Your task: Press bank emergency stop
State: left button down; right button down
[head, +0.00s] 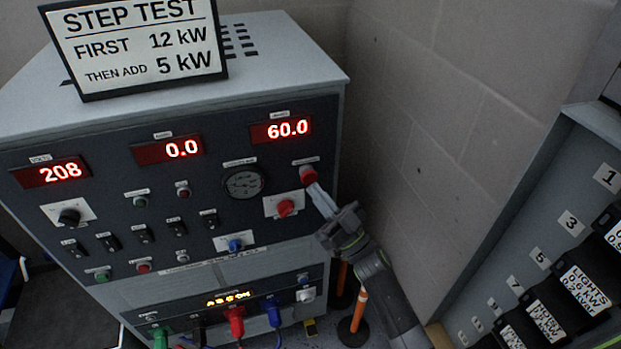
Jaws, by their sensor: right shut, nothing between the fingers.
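The load bank (110,202) is a grey cabinet with a dark front panel, lit red displays and several switches. A red mushroom button (308,174), which looks like its emergency stop, sits at the panel's upper right, under the 60.0 display. My right gripper (317,192) is shut and empty, its fingertips right at the lower edge of the red button. I cannot tell whether they touch it or whether the button is pushed in. My left gripper is not in view.
A red knob (285,207) sits just below left of the button. A step test sign (140,42) stands on the cabinet. Coloured plugs (235,318) fill the lower panel. A block wall (440,130) and a breaker panel (530,215) close off the right. An orange-banded post (358,310) stands below.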

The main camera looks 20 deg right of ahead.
jog(key=s+p, duration=0.3)
jog(key=s, duration=0.3)
jog(key=shift+s+d, duration=0.1)
dwell(0.6)
